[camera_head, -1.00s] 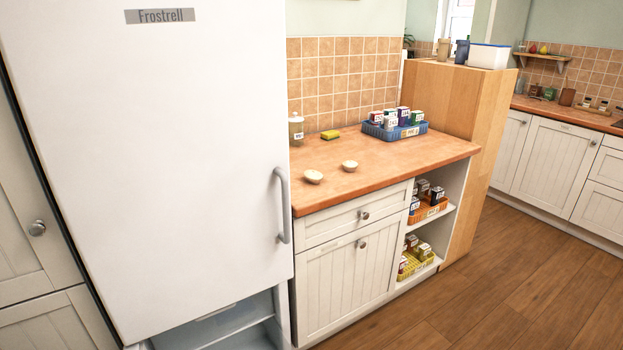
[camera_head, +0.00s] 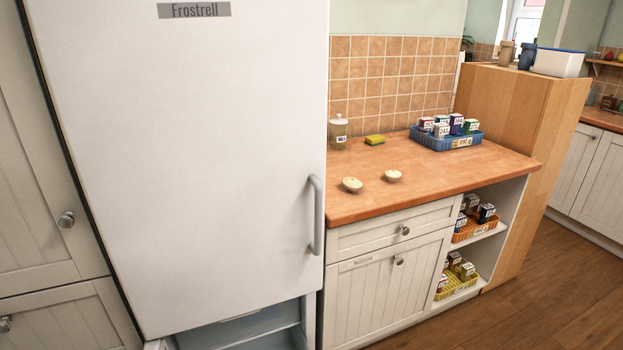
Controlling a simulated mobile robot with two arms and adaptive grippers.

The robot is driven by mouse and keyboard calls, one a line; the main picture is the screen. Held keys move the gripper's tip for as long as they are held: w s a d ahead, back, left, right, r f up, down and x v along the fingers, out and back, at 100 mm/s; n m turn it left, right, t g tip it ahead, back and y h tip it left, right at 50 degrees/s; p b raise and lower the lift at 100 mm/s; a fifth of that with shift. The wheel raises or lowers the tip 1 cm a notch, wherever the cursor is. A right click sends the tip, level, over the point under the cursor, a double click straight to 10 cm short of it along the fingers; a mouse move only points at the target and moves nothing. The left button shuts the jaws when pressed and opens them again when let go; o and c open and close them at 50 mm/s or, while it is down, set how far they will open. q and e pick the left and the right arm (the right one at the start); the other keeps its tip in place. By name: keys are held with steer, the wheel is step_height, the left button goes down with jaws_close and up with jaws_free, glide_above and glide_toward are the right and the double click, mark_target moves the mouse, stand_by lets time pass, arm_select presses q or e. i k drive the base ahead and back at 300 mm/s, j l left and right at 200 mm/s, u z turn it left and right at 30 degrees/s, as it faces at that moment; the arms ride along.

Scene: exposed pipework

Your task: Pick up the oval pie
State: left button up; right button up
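Two small pale, round-looking items lie on the wooden counter (camera_head: 440,174). One, the left pale item (camera_head: 352,185), is close to the counter's front edge beside the fridge. The other, the right pale item (camera_head: 393,176), is a little further right and back. They may be pies, but at this size I cannot tell whether either is oval. Neither of my grippers shows in the head view.
A tall white fridge (camera_head: 190,150) stands left, its lower compartment open at the bottom. A jar (camera_head: 338,131), a yellow sponge (camera_head: 375,140) and a blue basket (camera_head: 428,139) of small boxes stand at the counter's back. Wooden floor (camera_head: 540,300) is clear at right.

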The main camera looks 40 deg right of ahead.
mark_target(352, 185)
steer(key=l+u, duration=0.25)
steer(key=l, duration=0.65)
steer(key=l+u, duration=0.25)
steer(key=l, duration=0.7)
steer(key=l+u, duration=0.25)
steer(key=l, duration=0.65)
steer(key=k, duration=0.05)
